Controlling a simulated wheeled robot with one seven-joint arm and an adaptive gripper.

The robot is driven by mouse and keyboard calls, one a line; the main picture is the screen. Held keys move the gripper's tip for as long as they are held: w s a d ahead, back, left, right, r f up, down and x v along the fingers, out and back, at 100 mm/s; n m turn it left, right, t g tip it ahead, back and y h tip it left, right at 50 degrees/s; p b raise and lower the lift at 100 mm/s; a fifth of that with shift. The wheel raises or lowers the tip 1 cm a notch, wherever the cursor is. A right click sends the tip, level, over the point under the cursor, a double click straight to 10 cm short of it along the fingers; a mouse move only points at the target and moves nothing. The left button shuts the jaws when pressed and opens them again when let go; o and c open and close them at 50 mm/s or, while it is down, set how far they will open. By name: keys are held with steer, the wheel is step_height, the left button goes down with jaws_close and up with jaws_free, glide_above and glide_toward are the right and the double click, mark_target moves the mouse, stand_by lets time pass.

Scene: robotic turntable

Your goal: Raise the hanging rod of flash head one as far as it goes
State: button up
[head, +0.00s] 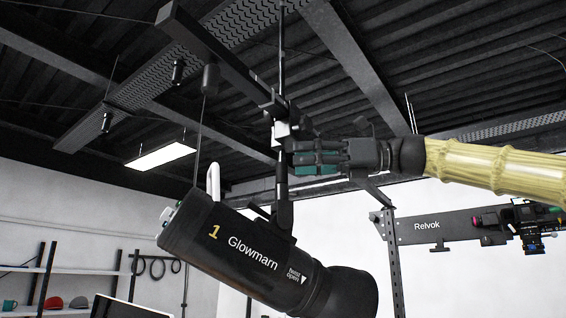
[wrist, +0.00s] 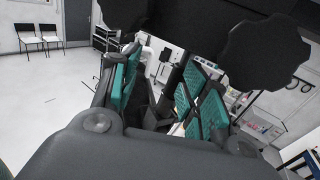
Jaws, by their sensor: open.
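Flash head one (head: 262,250) is a black cylinder marked "1 Glowmarn", hanging tilted in the lower middle of the head view. Its dark hanging rod (head: 283,185) runs upward from its bracket past a pale clamp block (head: 283,130) to the overhead rail. My gripper (head: 302,158) reaches in from the right at the rod, just below the block. Its teal-padded fingers are apart in the wrist view (wrist: 160,95). Dark parts show between and beyond them; I cannot tell whether the fingers touch the rod. A black lobed knob (wrist: 265,52) is close at right in the wrist view.
A black overhead rail (head: 220,60) runs diagonally above the flash head. A white handle (head: 213,180) rises from the head's left end. At right stands a post with a "Relvok" bar (head: 430,227) carrying camera gear. Chairs (wrist: 40,38) stand far off on open floor.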

mark_target(283, 169)
steer(key=w+a, duration=0.1)
steer(key=w, duration=0.1)
steer(key=w+a+f+p, duration=0.1)
steer(key=w+a, duration=0.2)
steer(key=shift+w+f, duration=0.35)
steer(key=s, duration=0.1)
steer(key=s+a+r, duration=0.1)
steer(key=shift+s+a, duration=0.3)
steer(key=shift+s, duration=0.1)
steer(key=shift+w+a+f, duration=0.1)
steer(key=shift+a, duration=0.1)
steer(key=shift+w+d+f, duration=0.1)
steer(key=shift+w, duration=0.25)
steer(key=c, duration=0.4)
steer(key=shift+w+d, duration=0.15)
steer(key=shift+d, duration=0.2)
steer(key=shift+c, duration=1.3)
steer(key=shift+d, duration=0.15)
jaws_close()
